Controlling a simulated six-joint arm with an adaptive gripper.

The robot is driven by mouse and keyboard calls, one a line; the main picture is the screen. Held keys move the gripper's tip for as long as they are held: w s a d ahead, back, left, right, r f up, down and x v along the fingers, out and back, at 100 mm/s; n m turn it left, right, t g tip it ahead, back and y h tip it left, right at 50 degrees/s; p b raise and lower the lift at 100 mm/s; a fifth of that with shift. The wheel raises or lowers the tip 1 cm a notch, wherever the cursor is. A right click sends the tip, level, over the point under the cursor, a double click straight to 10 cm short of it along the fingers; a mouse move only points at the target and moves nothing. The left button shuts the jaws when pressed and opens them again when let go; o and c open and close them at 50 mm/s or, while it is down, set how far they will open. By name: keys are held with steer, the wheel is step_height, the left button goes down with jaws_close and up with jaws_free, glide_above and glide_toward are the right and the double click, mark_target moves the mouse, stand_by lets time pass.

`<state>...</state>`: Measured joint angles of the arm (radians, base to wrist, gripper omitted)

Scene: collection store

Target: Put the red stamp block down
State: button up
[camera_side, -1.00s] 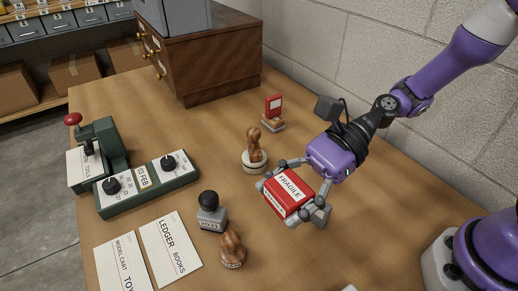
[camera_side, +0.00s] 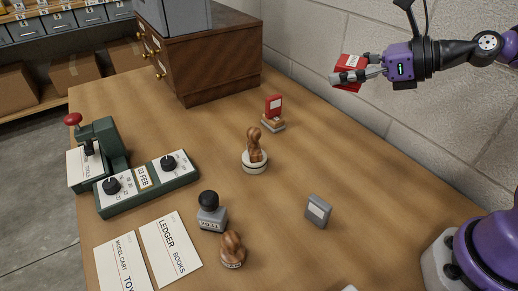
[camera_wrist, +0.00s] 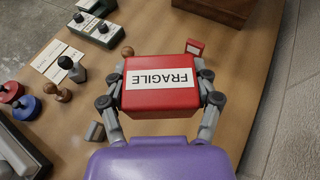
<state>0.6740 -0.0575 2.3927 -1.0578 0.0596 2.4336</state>
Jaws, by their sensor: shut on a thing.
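My gripper (camera_side: 352,75) is shut on the red block (camera_side: 349,62), which has a white label. In the wrist view the red block (camera_wrist: 160,87) fills the space between the fingers of my gripper (camera_wrist: 160,88), and its label reads FRAGILE. The block is held high, clear of the desk, near the wall side. A smaller red piece on a wooden base (camera_side: 274,107) stands on the desk near the drawer cabinet; it also shows in the wrist view (camera_wrist: 195,47).
A small grey block (camera_side: 318,211) stands alone on the wooden desk (camera_side: 380,215). Stamps (camera_side: 254,150) (camera_side: 211,212) (camera_side: 232,249), cards (camera_side: 170,248) and a green dial device (camera_side: 147,188) are to its left. The right of the desk is largely bare. The drawer cabinet (camera_side: 205,65) stands behind.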

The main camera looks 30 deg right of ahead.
steer(key=w+a+f+n+g+y, duration=0.1)
steer(key=w+a, duration=0.1)
steer(key=a, duration=0.2)
steer(key=w+a+f+n+g+y, duration=0.1)
steer(key=w+a+f+n, duration=0.1)
steer(key=a, duration=0.3)
steer(key=w+a+f+n+g+y, duration=0.1)
steer(key=w+a, duration=0.2)
steer(key=a, duration=0.2)
steer(key=shift+w+a+f+g+y, duration=0.2)
steer(key=shift+w+a+g+y, duration=0.1)
steer(key=shift+g, duration=0.1)
steer(key=a+f+n+g+y, duration=0.1)
steer(key=a+f+n, duration=0.1)
steer(key=a, duration=0.4)
steer(key=a+f+n+g+y, duration=0.1)
steer(key=a+f, duration=0.2)
steer(key=a, duration=0.3)
steer(key=f, duration=0.2)
steer(key=a+f, duration=0.1)
steer(key=f, duration=0.2)
steer(key=a+f, duration=0.1)
steer(key=f, duration=0.1)
steer(key=shift+s+f, duration=0.35)
steer(key=shift+s, duration=0.05)
steer(key=shift+d+f, duration=0.1)
steer(key=shift+f, duration=0.1)
steer(key=shift+f, duration=0.35)
